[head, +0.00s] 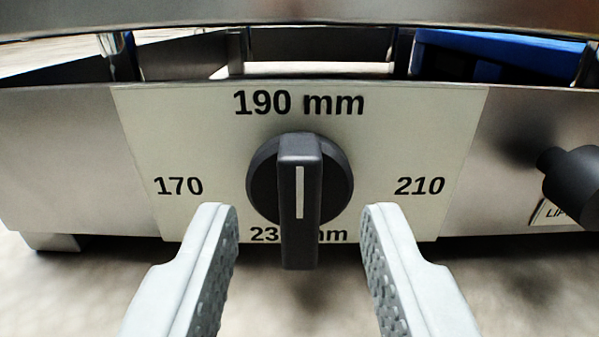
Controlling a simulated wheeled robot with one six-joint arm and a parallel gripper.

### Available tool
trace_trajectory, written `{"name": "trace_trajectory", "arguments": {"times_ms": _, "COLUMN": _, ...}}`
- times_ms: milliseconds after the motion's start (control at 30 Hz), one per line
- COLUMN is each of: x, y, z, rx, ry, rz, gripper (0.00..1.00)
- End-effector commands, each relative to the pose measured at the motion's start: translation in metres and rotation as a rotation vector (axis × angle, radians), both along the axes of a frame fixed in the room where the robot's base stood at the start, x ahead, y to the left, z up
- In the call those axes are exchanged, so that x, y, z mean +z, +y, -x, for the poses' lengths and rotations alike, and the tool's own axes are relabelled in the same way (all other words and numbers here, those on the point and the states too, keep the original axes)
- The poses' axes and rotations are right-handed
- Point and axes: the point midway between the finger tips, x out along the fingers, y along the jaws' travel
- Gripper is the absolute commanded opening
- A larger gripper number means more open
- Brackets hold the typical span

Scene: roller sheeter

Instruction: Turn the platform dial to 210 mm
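The platform dial (300,190) is a black round knob with a raised upright grip bar, on a cream scale plate (140,120) in the head view. The bar stands vertical. Its white line lies on the upper half of its front face and points up to 190 mm. The 170 mark (179,186) is at the left and the 210 mark (419,186) at the right. The bar partly hides the bottom mark, which begins with 23. My gripper (299,222) is open, one finger on each side of the bar, with gaps between.
A black knob (574,180) sticks out of the steel front at the right, above a partly hidden label. A steel bar (300,14) crosses the top. A blue part (500,50) lies behind the panel. The surface below the panel looks clear.

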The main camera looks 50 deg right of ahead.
Motion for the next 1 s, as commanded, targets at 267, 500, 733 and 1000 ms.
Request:
{"name": "trace_trajectory", "arguments": {"times_ms": 267, "x": 0.0, "y": -0.021, "z": -0.015, "rx": -0.001, "ry": 0.0, "rz": 0.001, "gripper": 0.37}}
{"name": "trace_trajectory", "arguments": {"times_ms": 500, "x": 0.0, "y": -0.023, "z": -0.016, "rx": 0.0, "ry": 0.001, "rz": 0.001, "gripper": 0.37}}
{"name": "trace_trajectory", "arguments": {"times_ms": 733, "x": 0.0, "y": -0.023, "z": -0.016, "rx": 0.0, "ry": 0.001, "rz": 0.001, "gripper": 0.12}}
{"name": "trace_trajectory", "arguments": {"times_ms": 1000, "x": 0.0, "y": -0.023, "z": -0.016, "rx": 0.0, "ry": -0.003, "rz": -0.002, "gripper": 0.0}}
